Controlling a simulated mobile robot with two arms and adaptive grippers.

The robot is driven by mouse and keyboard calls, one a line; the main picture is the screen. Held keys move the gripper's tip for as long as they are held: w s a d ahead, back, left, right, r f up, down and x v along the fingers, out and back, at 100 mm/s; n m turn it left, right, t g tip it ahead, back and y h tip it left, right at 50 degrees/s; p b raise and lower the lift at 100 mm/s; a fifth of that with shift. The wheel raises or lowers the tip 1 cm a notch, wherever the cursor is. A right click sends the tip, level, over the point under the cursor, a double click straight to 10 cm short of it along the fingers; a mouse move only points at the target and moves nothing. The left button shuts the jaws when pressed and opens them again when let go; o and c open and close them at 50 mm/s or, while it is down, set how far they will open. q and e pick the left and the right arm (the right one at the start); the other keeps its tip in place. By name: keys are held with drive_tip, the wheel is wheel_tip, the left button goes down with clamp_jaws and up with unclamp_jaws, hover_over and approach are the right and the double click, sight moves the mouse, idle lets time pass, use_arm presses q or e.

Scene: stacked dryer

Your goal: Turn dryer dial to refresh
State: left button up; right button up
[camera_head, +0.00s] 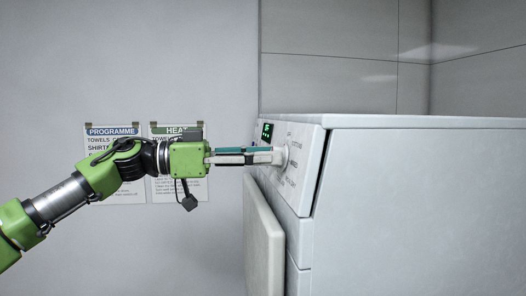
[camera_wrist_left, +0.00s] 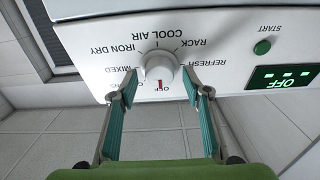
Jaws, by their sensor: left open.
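The white round dial (camera_wrist_left: 159,68) sits on the dryer's white control panel (camera_head: 293,170). A red mark on the dial points at the OFF label, which shows upside down in the left wrist view. The REFRESH label (camera_wrist_left: 209,70) is to the right of the dial there. My left gripper (camera_head: 274,155) reaches the panel from the left at dial height. In the left wrist view the gripper (camera_wrist_left: 160,88) is open, with one finger on each side of the dial. I cannot tell whether the fingers touch it. My right gripper is not in view.
The green display (camera_wrist_left: 284,78) reads OFF, beside a green START button (camera_wrist_left: 262,47). The dryer body (camera_head: 420,190) fills the right side. Two notices, PROGRAMME (camera_head: 112,131) and HEAT, hang on the wall behind my arm.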

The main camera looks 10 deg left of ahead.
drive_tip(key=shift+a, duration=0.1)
use_arm(q)
drive_tip(key=shift+d, duration=0.1)
drive_tip(key=c, duration=1)
drive_tip(key=shift+c, duration=0.3)
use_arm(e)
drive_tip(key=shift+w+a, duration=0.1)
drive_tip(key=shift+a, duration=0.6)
use_arm(q)
drive_tip(key=shift+m, duration=0.3)
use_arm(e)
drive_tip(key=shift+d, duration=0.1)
